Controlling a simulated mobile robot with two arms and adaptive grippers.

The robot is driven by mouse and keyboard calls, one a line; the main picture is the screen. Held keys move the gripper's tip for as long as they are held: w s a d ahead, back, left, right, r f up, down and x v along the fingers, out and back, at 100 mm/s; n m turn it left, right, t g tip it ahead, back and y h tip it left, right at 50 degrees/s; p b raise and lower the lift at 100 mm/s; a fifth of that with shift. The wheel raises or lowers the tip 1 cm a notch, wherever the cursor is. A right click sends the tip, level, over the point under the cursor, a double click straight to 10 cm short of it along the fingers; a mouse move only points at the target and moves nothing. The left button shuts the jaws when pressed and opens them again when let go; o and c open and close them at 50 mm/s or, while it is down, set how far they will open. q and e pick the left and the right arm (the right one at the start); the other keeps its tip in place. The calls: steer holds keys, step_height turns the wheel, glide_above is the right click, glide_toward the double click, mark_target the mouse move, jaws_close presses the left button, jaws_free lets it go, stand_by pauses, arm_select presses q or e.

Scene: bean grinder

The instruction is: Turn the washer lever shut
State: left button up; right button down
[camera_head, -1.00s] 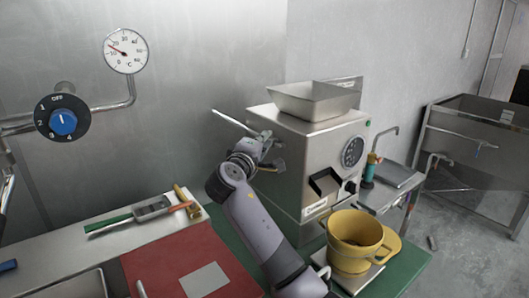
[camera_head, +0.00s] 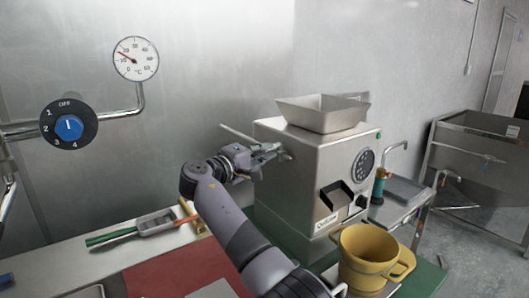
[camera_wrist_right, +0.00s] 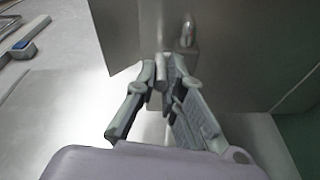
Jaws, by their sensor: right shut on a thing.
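The steel grinder (camera_head: 300,165) stands right of centre in the head view. A thin pale rod (camera_head: 237,133), lever-like, sticks out at its upper left; I cannot tell for sure that it is the washer lever. My right gripper (camera_head: 272,155) is at the grinder's left side, just below this rod. In the right wrist view the gripper (camera_wrist_right: 163,72) is shut on a small thin piece close to the steel side, largely hidden by the fingers. A small rounded metal fitting (camera_wrist_right: 187,33) shows on that side beyond the fingertips. My left gripper is out of view.
A yellow cup (camera_head: 366,255) stands in front of the grinder, near its spout. A green-handled tool (camera_head: 150,224) lies on the left counter beside a red mat (camera_head: 180,268). A sink (camera_head: 480,150) is at far right. The wall carries a dial gauge (camera_head: 135,59) and blue knob (camera_head: 69,127).

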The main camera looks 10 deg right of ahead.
steer(key=shift+f, duration=0.15)
steer(key=c, duration=1.7)
jaws_free()
steer(key=shift+o, duration=0.2)
steer(key=shift+w, duration=0.15)
steer(key=shift+s+a, duration=0.3)
steer(key=shift+a, duration=0.05)
steer(key=v, duration=0.6)
steer(key=shift+s+a, duration=0.15)
steer(key=shift+a, duration=0.1)
